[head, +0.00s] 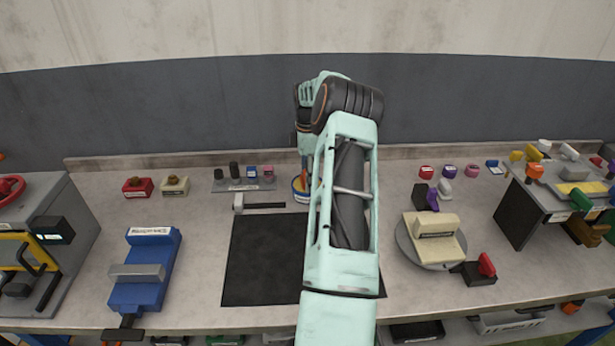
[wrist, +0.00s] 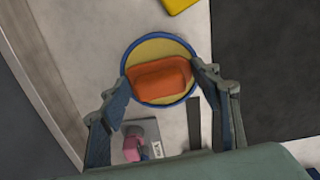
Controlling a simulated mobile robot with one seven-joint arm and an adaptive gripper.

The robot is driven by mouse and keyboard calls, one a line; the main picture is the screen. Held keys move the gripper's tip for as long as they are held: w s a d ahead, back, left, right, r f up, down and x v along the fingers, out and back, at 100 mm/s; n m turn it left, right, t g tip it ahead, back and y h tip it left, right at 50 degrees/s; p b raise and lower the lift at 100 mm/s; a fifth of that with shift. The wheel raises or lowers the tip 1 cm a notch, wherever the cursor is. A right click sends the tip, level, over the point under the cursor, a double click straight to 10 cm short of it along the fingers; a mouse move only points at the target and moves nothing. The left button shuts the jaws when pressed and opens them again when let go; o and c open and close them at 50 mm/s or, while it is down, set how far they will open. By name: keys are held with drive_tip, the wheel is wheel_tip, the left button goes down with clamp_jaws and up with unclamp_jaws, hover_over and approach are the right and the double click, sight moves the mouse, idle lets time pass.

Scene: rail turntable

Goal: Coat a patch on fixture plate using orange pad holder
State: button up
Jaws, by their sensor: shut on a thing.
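The orange pad holder (wrist: 160,82) is between my gripper's (wrist: 160,76) fingers in the wrist view, with the gripper shut on it. It is over or in a round tub (wrist: 190,50) with a blue rim and a yellow inside; I cannot tell whether its underside touches the yellow. In the head view the tub (head: 301,196) stands at the back of the bench, and a bit of orange (head: 303,172) shows above it. My arm partly hides the tub and gripper there. I cannot tell which thing is the fixture plate; a grey plate (head: 230,187) with small pieces lies left of the tub.
A blue vise (head: 148,268) stands at left. A turntable (head: 407,248) carries a beige block (head: 432,240) at right. The wall is close behind the bench.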

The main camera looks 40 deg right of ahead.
drive_tip(key=shift+r+p, duration=2.25)
drive_tip(key=shift+r, duration=1.25)
drive_tip(key=w+a+r+m, duration=0.1)
drive_tip(key=w+a+m, duration=0.15)
drive_tip(key=a, duration=1.05)
drive_tip(key=w+a+r+m, duration=0.1)
drive_tip(key=a+m, duration=0.2)
drive_tip(key=a, duration=1)
drive_tip(key=s+a+m, duration=0.2)
drive_tip(key=s+a, duration=0.2)
drive_tip(key=a, duration=0.4)
drive_tip(key=s+a+m, duration=0.3)
drive_tip(key=s+a, duration=0.2)
drive_tip(key=a, duration=0.4)
drive_tip(key=shift+s+f, duration=0.3)
drive_tip(key=shift+f, duration=0.05)
drive_tip(key=shift+m, duration=0.25)
